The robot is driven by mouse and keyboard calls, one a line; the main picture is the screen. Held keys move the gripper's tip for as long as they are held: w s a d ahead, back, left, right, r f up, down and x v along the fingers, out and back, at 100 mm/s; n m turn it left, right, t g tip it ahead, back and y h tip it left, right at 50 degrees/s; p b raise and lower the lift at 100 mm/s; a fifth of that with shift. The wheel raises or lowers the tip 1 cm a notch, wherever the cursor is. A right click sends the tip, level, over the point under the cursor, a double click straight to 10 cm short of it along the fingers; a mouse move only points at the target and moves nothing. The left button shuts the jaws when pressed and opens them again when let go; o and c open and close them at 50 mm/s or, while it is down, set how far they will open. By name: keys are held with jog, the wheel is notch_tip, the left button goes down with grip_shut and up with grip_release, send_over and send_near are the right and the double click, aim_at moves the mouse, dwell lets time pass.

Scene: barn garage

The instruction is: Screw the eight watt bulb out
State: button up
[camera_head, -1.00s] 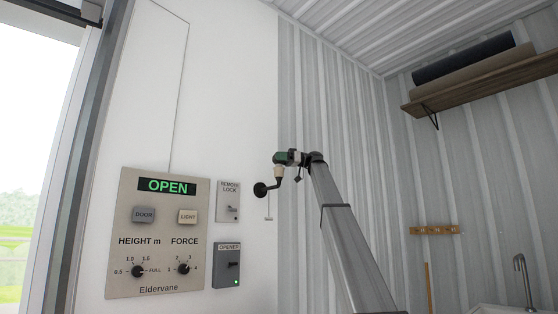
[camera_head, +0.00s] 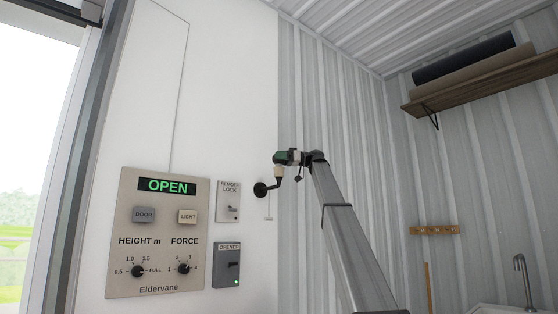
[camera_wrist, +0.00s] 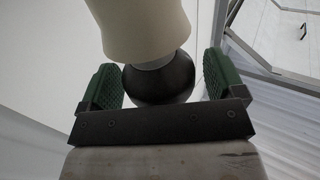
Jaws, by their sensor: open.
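The lamp is fixed to the white wall by a dark round base (camera_head: 260,189), with a cream holder (camera_head: 278,171) at the end of its short arm. My gripper (camera_head: 280,157) is at the top of this holder, its green fingers covering the bulb in the head view. In the wrist view the cream holder (camera_wrist: 139,28) comes in from the top and narrows to a grey collar. Below it a dark round bulb (camera_wrist: 160,82) sits between my open fingers (camera_wrist: 161,88), one on each side. Whether either finger touches it is unclear. No wattage marking is readable.
Left of the lamp are a control panel (camera_head: 158,276) reading OPEN, a remote lock switch (camera_head: 228,214) and an opener switch (camera_head: 227,279). A shelf (camera_head: 480,82) is high on the right.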

jog(key=m+t, duration=0.2)
jog(key=t, duration=0.1)
jog(key=m+t+h, duration=0.1)
jog(key=m+t, duration=0.1)
jog(key=t, duration=0.1)
jog(key=m+t+h, duration=0.1)
jog(key=m+t, duration=0.1)
jog(key=t, duration=0.1)
jog(key=shift+s+a, duration=0.1)
jog(key=shift+s, duration=0.15)
jog(key=m+t+h, duration=0.2)
jog(key=t, duration=0.1)
jog(key=m+t+h, duration=0.1)
jog(key=shift+w+t, duration=0.25)
jog(key=shift+t, duration=0.05)
jog(key=c, duration=0.7)
jog(key=shift+c, duration=0.2)
jog(key=n+g+y, duration=0.1)
jog(key=g+y, duration=0.1)
jog(key=g, duration=0.1)
jog(key=shift+w+r+n, duration=0.1)
jog(key=shift+w+n, duration=0.1)
jog(key=shift+n, duration=0.2)
jog(key=n+g+y, duration=0.1)
jog(key=n+g, duration=0.1)
jog(key=g, duration=0.1)
jog(key=shift+y, duration=0.4)
jog(key=shift+s+n+g+y, duration=0.2)
jog(key=shift+n+g+y, duration=0.2)
jog(key=shift+n+g, duration=0.75)
